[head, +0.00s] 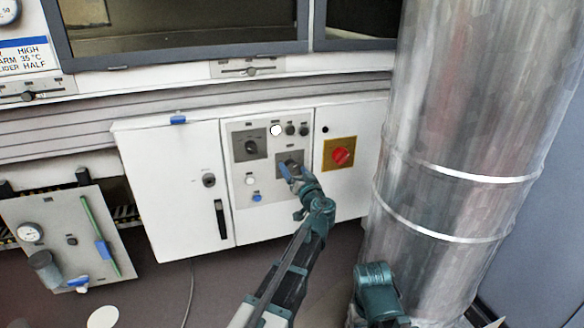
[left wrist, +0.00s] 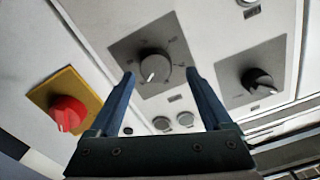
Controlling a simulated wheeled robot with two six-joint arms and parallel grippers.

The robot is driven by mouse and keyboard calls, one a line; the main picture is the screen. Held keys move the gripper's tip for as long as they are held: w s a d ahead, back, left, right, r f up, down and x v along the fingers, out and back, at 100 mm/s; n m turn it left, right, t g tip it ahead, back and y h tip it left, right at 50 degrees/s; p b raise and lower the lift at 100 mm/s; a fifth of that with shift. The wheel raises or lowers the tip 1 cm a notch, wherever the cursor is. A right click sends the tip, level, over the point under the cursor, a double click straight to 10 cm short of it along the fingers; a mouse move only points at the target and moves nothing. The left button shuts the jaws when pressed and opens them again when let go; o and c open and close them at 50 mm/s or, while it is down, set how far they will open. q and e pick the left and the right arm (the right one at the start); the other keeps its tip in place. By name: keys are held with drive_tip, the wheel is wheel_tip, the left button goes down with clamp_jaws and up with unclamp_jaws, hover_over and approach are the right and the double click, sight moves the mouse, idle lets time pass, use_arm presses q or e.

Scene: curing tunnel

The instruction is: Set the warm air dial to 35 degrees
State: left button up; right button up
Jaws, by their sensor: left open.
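Two dark dials on grey square plates sit on the white control panel. The lower right dial (left wrist: 154,66) lies between my left gripper's fingertips in the left wrist view; in the head view the gripper mostly covers it. Its white pointer mark points toward the bottom of the wrist picture. The upper left dial (head: 250,146) is clear and also shows in the wrist view (left wrist: 258,82). Labels are too small to read, so I cannot tell which is warm air. My left gripper (head: 287,170) is open before the lower dial; contact is unclear. My right gripper is out of view.
A red knob on a yellow plate (head: 341,154) is right of the dials. Several small round buttons (head: 290,129) sit above the lower dial. A large metal duct (head: 455,150) stands at right.

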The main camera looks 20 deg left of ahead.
use_arm(q)
drive_tip(key=v, duration=1.2)
drive_tip(key=shift+s+r+p, duration=0.3)
drive_tip(key=shift+r+p, duration=0.1)
drive_tip(key=shift+d, duration=0.1)
drive_tip(key=s+a+f+g+h, duration=0.1)
drive_tip(key=s+a+f+g, duration=0.35)
drive_tip(key=f, duration=0.25)
drive_tip(key=s+a+f+g+h, duration=0.1)
drive_tip(key=s+a+f+g, duration=0.35)
drive_tip(key=f, duration=0.35)
drive_tip(key=s+d+f+m+g+h, duration=0.2)
drive_tip(key=s+d+f+g+h, duration=0.3)
drive_tip(key=s+d+f+h, duration=0.3)
drive_tip(key=s+d+r+m+g+y+p, duration=0.1)
drive_tip(key=s+d+r+m+p, duration=0.1)
drive_tip(key=s+d+r+p, duration=0.35)
drive_tip(key=s+d+r+m+p, duration=0.25)
drive_tip(key=d+r+p, duration=0.25)
drive_tip(key=r+p, duration=0.25)
wheel_tip(320, 180, up, 37)
drive_tip(key=p, duration=3.6)
drive_tip(key=shift+w+a, duration=0.25)
drive_tip(key=shift+a, duration=0.05)
